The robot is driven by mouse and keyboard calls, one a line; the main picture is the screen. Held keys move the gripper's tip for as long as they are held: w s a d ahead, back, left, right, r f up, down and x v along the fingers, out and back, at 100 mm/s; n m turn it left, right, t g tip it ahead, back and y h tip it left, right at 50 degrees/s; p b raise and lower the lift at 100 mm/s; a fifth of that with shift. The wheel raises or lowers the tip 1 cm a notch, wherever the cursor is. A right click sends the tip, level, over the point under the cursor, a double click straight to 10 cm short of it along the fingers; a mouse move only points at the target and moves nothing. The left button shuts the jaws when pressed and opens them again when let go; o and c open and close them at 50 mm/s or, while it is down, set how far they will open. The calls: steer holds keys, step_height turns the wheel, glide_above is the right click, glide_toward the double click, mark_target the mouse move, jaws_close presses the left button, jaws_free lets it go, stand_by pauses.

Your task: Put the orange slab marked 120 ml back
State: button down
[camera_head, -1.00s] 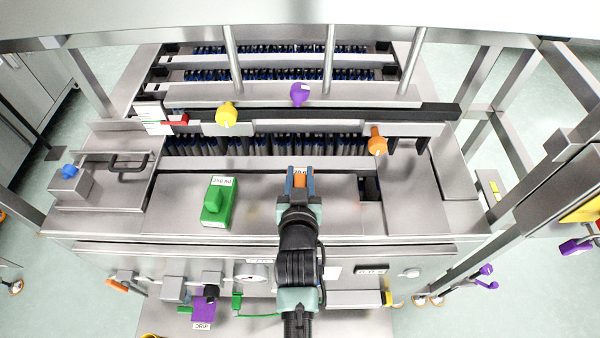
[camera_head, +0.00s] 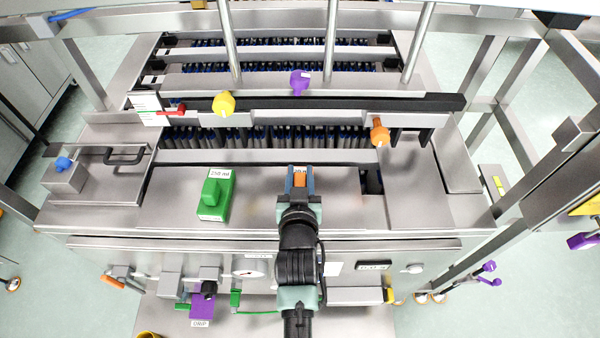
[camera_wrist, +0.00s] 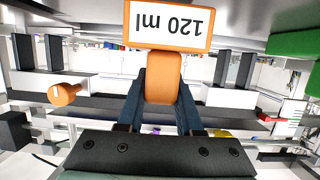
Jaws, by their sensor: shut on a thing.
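My gripper (camera_head: 300,178) is shut on the orange slab (camera_head: 300,181), over the steel deck in the middle of the head view. In the wrist view, the two dark blue fingers of my gripper (camera_wrist: 163,85) are on either side of the slab's orange handle (camera_wrist: 163,70). The slab (camera_wrist: 133,37) shows above it with a white label reading 120 ml, upside down in the picture. In the head view my fingers hide most of the slab. I cannot tell how far it is above the deck.
A green slab (camera_head: 215,198), apparently labelled 250 ml, stands on the deck to the left. A dark opening (camera_head: 371,183) lies right of my gripper. Behind are a rail with yellow (camera_head: 224,103), purple (camera_head: 299,82) and orange (camera_head: 379,133) knobs, and rows of dark caps (camera_head: 240,137).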

steer(key=shift+f+b, duration=0.6)
steer(key=shift+f, duration=0.05)
steer(key=shift+c, duration=2.4)
jaws_free()
steer(key=b+v, duration=0.2)
steer(key=v, duration=1.1)
